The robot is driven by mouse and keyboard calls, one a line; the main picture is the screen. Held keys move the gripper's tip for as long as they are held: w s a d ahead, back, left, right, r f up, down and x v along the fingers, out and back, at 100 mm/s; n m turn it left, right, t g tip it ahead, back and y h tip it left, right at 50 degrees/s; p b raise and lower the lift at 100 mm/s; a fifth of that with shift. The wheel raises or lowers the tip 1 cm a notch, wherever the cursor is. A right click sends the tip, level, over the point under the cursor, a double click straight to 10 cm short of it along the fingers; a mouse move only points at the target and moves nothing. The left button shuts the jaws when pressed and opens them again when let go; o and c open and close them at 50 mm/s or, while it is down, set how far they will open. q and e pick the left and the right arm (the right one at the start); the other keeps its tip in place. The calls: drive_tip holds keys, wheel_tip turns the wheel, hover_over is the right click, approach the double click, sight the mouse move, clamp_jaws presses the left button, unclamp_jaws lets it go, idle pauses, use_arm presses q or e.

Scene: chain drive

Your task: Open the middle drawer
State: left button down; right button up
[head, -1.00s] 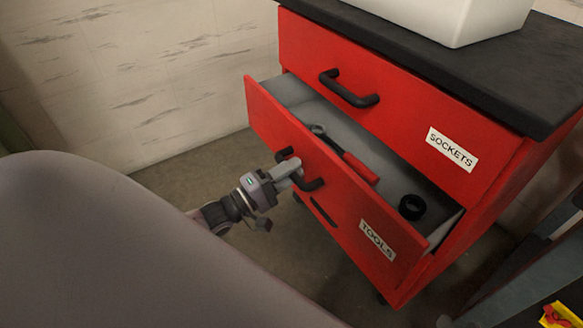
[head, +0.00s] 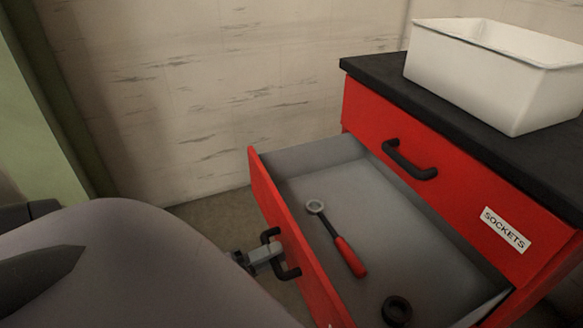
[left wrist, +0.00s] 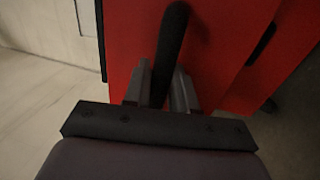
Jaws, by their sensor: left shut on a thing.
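The red middle drawer (head: 288,236) stands pulled well out of the cabinet, its grey inside showing. In it lie a ratchet with a red handle (head: 340,243) and a black ring (head: 396,310). My left gripper (head: 268,256) is shut on the drawer's black handle (head: 290,273), at the front face. In the left wrist view the two fingers of my left gripper (left wrist: 161,88) stand on either side of the black handle bar (left wrist: 172,40). My right gripper is not in view.
The closed top drawer (head: 440,195), labelled SOCKETS, has its own black handle (head: 409,160). A white bin (head: 480,85) stands on the black cabinet top (head: 375,75). A pale wall (head: 220,100) is behind. Some floor is clear left of the drawer.

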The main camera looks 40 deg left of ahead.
use_arm(q)
drive_tip(key=shift+v, duration=0.9)
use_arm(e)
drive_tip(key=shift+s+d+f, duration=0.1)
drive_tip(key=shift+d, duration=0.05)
use_arm(q)
drive_tip(key=shift+r, duration=0.2)
drive_tip(key=c, duration=1.1)
unclamp_jaws()
drive_tip(key=shift+s, duration=0.1)
drive_tip(key=v, duration=0.7)
drive_tip(key=shift+a+p, duration=0.1)
drive_tip(key=shift+p, duration=0.2)
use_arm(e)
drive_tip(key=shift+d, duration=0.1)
